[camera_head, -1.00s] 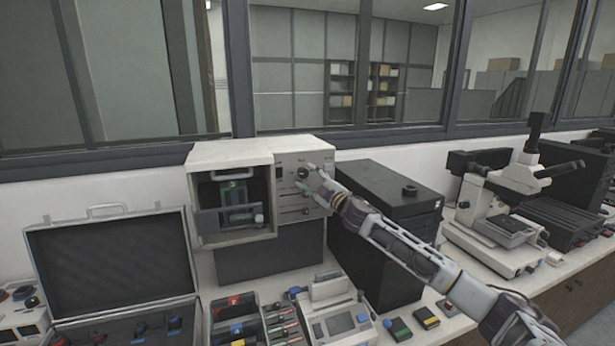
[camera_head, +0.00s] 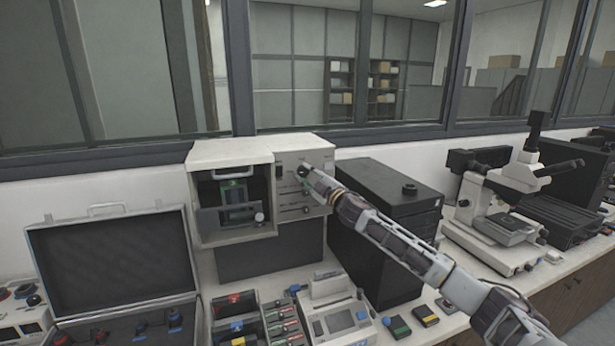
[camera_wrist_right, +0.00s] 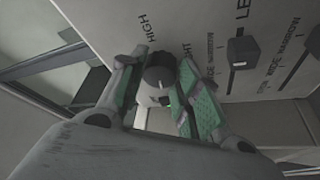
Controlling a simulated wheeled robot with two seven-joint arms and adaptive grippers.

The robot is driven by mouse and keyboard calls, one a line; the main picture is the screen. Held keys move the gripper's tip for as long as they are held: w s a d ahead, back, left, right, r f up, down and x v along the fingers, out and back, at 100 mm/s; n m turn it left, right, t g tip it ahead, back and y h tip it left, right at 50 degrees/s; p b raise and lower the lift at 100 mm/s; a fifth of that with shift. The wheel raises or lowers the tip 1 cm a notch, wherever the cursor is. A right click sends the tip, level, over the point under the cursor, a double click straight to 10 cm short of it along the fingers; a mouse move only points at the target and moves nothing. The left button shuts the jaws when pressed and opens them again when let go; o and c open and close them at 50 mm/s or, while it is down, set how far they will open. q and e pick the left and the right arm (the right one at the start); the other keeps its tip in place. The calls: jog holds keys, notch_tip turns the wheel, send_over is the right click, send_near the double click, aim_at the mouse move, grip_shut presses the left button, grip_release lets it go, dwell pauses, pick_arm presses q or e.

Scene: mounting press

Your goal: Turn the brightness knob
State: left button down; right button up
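The brightness knob (camera_wrist_right: 159,70) is a round dark knob with a pale mark, on the pale control panel (camera_head: 318,157) of the press. In the wrist view, part of a label ending "GHT" and the word "HIGH" show near it. My right gripper (camera_wrist_right: 161,74) has a green-padded finger on each side of the knob, with the fingertips close in against its sides. In the head view my right gripper (camera_head: 303,174) reaches the panel from the right and largely hides the knob. My left gripper is in neither view.
Sliders with dark caps (camera_wrist_right: 242,51) sit beside the knob on the panel. A black cabinet (camera_head: 385,205) stands right of the press, under my right arm. An open case (camera_head: 110,255), a tool tray (camera_head: 262,298) and a microscope (camera_head: 510,185) also occupy the bench.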

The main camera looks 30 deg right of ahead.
jog(key=shift+c, duration=1.2)
